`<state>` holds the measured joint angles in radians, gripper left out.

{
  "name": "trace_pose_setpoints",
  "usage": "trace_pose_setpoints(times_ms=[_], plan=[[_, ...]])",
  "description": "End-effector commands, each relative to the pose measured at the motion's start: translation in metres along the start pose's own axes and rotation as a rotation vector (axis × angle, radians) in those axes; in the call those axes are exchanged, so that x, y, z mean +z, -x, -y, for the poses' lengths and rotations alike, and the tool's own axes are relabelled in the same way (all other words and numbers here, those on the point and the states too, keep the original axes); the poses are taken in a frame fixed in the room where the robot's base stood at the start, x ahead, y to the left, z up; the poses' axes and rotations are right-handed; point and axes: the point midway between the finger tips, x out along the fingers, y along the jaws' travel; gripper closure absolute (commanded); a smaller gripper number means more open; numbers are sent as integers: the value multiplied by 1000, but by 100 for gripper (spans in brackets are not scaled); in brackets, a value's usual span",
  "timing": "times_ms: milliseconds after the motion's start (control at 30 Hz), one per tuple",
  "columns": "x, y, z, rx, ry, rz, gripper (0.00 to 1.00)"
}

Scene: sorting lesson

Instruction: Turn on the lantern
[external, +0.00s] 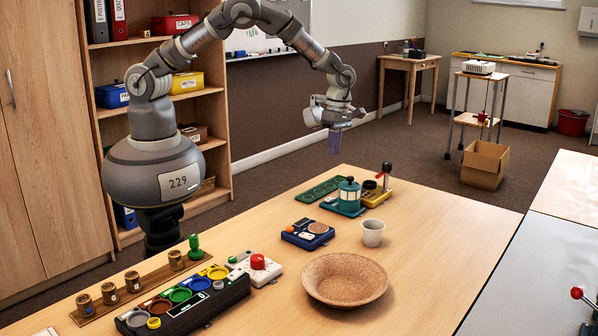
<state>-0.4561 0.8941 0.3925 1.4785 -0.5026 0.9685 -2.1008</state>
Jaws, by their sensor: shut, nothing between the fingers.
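The lantern (348,193) appears to be the teal, round-bodied device with a dark top, standing upright on a teal base near the far edge of the table. Whether it is lit, and where its switch is, I cannot tell at this size. My gripper (335,145) hangs pointing down, above and beyond the table's far edge, up and slightly left of the lantern in the picture. It is shut and empty, apart from everything on the table.
A device with a black-knobbed lever (382,180) stands right of the lantern. A green tray (318,190) lies left of it. A white cup (372,233), a blue box (307,234) and a cork bowl (345,280) are nearer. The table's right side is clear.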

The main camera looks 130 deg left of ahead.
Motion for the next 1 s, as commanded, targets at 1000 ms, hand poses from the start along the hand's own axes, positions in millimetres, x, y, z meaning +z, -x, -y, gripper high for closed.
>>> trace_pose_setpoints(times_ms=[1000], plan=[[0,-139,0,0,1,-1,100]])
